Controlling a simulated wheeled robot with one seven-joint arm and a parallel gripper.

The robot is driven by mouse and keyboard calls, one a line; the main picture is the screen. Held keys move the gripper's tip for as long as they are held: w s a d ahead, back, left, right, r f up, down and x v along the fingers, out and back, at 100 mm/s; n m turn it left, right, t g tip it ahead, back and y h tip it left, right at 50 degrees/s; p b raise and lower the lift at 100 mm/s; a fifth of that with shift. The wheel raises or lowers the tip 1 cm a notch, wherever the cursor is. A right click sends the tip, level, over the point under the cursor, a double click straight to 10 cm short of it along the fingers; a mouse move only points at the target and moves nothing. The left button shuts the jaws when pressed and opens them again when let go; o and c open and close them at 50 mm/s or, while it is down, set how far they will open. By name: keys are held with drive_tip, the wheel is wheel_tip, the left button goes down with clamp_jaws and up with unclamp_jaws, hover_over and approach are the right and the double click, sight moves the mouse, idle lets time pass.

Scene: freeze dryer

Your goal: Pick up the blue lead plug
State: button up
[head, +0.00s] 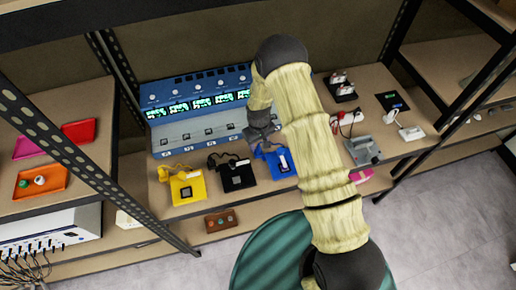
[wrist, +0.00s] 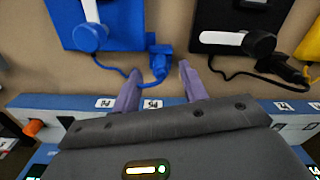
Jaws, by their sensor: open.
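The blue lead plug (wrist: 160,62) is a small blue block on a blue cable in the wrist view, lying on the brown shelf beside a blue pad (wrist: 118,18). My gripper (wrist: 158,73) is open, with its two purple fingers either side of the plug's cable end. The plug looks just beyond or between the fingertips; I cannot tell whether they touch it. In the head view my gripper (head: 262,134) is over the front of the blue instrument, just behind the blue pad (head: 272,168). The plug is mostly hidden by my gripper there.
A black pad (head: 236,177) with a black lead plug (wrist: 282,68) lies beside the blue one, then a yellow pad (head: 187,190). The blue multi-channel instrument (head: 190,132) stands behind them. A grey device (head: 363,150) is to the right.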

sight(258, 147)
drive_tip(key=shift+f+p, duration=0.55)
drive_tip(key=shift+f, duration=1.1)
clamp_jaws()
